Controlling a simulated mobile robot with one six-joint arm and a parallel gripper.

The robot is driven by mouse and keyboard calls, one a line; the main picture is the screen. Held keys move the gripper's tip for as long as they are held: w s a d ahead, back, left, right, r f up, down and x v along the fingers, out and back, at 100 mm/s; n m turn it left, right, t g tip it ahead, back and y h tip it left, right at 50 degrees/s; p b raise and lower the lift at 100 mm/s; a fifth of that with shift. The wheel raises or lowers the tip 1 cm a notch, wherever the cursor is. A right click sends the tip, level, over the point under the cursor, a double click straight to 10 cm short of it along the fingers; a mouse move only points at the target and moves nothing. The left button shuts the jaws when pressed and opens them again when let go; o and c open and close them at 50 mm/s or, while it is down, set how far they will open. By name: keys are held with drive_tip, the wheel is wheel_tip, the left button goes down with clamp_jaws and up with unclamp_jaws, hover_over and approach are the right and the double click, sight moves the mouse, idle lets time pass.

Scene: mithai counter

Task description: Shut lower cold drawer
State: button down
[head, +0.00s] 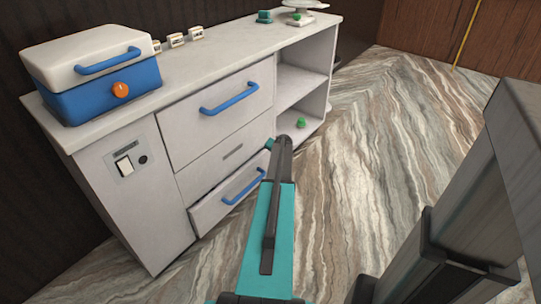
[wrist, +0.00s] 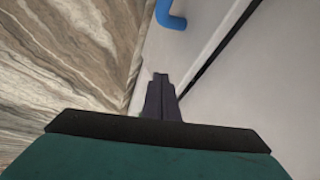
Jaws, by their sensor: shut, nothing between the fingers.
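The lower cold drawer (head: 212,208) is a pale front with a blue bar handle (head: 243,187), low in the white counter. It stands slightly out from the cabinet, with a dark gap along its edge. In the wrist view the blue handle (wrist: 171,14) shows at the top, beside the pale drawer front (wrist: 190,40) and a dark gap line. My gripper (wrist: 160,77) is shut and empty, its fingertips over or close to the drawer front; I cannot tell if they touch. In the head view my teal arm hides the drawer's right end and most of the gripper.
The upper drawer (head: 232,105) with a blue handle is shut. A blue box with a white lid (head: 95,70) sits on the counter top. Open shelves (head: 300,95) on the right hold a green item (head: 301,123). The marbled floor (head: 370,150) in front is clear.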

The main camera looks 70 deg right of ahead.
drive_tip(key=p+v, duration=0.1)
drive_tip(key=v, duration=0.9)
drive_tip(key=shift+p, duration=0.3)
drive_tip(key=shift+s+d, duration=0.1)
